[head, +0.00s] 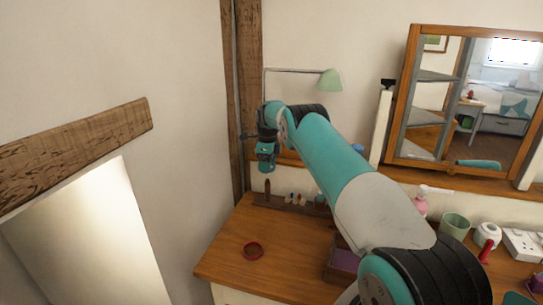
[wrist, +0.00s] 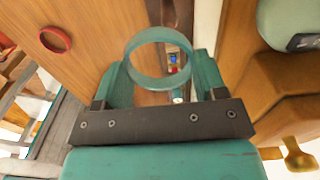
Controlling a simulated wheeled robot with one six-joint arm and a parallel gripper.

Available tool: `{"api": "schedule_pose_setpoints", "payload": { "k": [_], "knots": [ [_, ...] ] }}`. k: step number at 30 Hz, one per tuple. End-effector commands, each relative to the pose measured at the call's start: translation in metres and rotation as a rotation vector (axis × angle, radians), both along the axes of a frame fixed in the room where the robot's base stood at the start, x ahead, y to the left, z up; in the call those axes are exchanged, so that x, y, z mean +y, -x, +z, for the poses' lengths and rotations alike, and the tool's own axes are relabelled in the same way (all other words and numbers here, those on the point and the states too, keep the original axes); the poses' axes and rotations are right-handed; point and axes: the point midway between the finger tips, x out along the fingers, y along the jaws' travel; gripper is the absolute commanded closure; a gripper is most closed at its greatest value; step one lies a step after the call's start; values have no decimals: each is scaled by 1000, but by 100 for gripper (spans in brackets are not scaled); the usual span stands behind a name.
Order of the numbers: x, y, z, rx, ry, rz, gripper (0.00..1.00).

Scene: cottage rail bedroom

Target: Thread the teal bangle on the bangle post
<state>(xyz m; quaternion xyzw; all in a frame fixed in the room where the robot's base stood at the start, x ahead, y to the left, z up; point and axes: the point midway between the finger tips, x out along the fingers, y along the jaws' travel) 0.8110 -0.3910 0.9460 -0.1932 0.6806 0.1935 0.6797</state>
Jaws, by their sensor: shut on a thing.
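The teal bangle (wrist: 160,84) is a ring held between the fingers of my gripper (wrist: 162,72) in the wrist view, its opening facing the camera. In the head view my gripper (head: 266,158) hangs above the back left of the wooden dresser, and the bangle cannot be made out clearly against the teal fingers. A short dark upright peg (head: 267,187), which looks like the bangle post, stands at the left end of a low wooden stand below my gripper. The bangle is apart from it.
Small coloured items (head: 296,199) stand beside the peg. A wooden box (head: 343,262) is to the right. A green lamp (head: 330,80) and mirror (head: 413,100) are behind.

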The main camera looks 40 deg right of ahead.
Motion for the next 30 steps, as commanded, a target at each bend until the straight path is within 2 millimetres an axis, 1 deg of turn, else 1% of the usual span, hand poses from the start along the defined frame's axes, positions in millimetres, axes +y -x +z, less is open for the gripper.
{"api": "schedule_pose_setpoints", "payload": {
  "k": [4,17,23,30],
  "knots": [
    [0,-2,-2,0,0,-24,58],
    [-1,-2,-5,-1,1,-23,58],
    [-1,-2,-15,-1,1,-23,58],
    [-1,-2,-35,0,0,-23,58]
  ]
}}
